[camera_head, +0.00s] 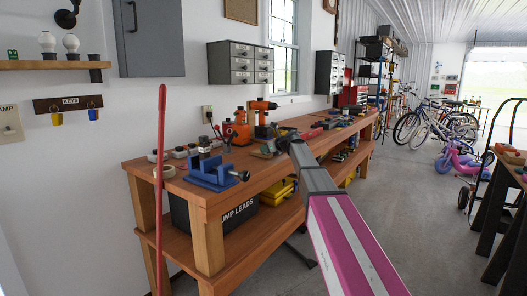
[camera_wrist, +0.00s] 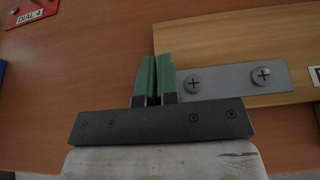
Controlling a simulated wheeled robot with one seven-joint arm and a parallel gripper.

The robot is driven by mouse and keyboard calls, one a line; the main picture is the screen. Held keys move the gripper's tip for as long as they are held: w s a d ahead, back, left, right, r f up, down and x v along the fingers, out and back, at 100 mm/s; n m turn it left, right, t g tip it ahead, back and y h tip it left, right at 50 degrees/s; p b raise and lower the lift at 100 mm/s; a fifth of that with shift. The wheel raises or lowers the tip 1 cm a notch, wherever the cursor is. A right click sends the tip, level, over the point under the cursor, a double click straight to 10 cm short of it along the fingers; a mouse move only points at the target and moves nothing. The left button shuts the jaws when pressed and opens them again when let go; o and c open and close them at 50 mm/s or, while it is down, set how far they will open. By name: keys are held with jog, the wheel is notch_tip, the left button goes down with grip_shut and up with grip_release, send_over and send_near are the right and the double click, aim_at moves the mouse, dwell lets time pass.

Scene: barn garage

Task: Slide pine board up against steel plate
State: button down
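In the wrist view a pale pine board (camera_wrist: 225,35) lies on the reddish-brown bench top at the right and runs out of the picture. A grey metal plate with two screw heads, which looks like the steel plate (camera_wrist: 230,78), shows along the near part of the board and seems to overlap it. My gripper (camera_wrist: 154,62) has green finger pads drawn together, with only a thin dark gap and nothing seen between them. The fingers are at the left ends of the board and plate; I cannot tell if they touch. In the head view my arm hides this spot.
A red-edged tag (camera_wrist: 35,12) reading "DIAL 4" lies at the wrist view's upper left. The bench top left of the fingers is mostly clear.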

jog(key=shift+d, duration=0.1)
jog(key=c, duration=1.3)
grip_release()
jog(key=v, duration=1)
jog(key=shift+s+d+r, duration=0.1)
jog(key=shift+s+d, duration=0.1)
jog(key=shift+d, duration=0.15)
